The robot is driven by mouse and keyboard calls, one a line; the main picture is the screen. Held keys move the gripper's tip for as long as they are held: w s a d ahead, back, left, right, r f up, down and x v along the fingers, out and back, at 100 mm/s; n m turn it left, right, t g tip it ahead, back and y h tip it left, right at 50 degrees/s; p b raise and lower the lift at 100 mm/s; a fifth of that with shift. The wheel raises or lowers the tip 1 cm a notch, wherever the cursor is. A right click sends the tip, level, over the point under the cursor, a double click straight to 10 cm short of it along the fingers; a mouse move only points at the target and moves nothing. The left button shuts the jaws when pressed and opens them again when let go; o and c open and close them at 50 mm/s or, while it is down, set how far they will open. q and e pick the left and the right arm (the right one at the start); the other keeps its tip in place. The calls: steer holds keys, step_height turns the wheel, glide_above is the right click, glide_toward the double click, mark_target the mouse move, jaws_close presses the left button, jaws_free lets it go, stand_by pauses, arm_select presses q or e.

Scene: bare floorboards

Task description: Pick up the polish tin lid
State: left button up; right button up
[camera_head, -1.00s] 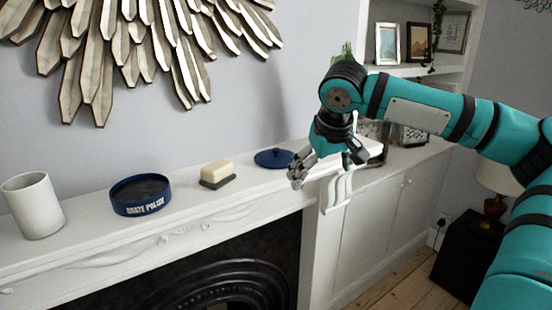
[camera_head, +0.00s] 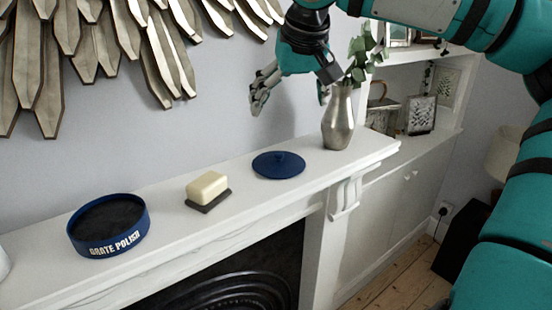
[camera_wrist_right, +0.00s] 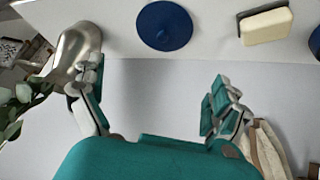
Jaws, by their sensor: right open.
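The open polish tin (camera_head: 108,226) is blue, lettered "GRATE POLISH", with dark contents, and stands further left on the shelf. My right gripper (camera_head: 290,98) is open and empty, above the shelf and near the wall, higher than the lid. Its fingers are spread in the right wrist view (camera_wrist_right: 155,105). My left gripper is not in view.
A cream and dark brush-like block (camera_head: 207,190) sits left of the lid. A metal vase (camera_head: 338,118) with green leaves stands close to its right. A metallic leaf-shaped wall decoration (camera_head: 150,45) hangs above. The mantel shelf (camera_head: 165,195) is clear between the tin and the block.

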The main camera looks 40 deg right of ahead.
glide_toward(279, 154)
steer(key=shift+w+d+f+p, duration=0.6)
steer(key=shift+w+d+f, duration=0.15)
steer(key=shift+w+f, duration=0.2)
steer(key=shift+w+d+f+p, duration=0.1)
steer(key=shift+w+f+p, duration=0.1)
steer(key=shift+f, duration=0.4)
steer(key=shift+w+f+p, duration=0.15)
steer(key=shift+f+p, duration=0.05)
steer(key=shift+f, duration=0.45)
steer(key=p+x, duration=0.1)
steer(key=x, duration=0.2)
steer(key=shift+f, duration=0.4)
steer(key=shift+w+f, duration=0.2)
steer(key=shift+f, duration=0.05)
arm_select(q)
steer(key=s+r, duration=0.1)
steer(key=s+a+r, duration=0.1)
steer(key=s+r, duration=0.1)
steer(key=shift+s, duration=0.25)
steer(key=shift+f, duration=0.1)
arm_select(e)
steer(key=shift+s+r, duration=0.1)
steer(key=shift+c, duration=0.4)
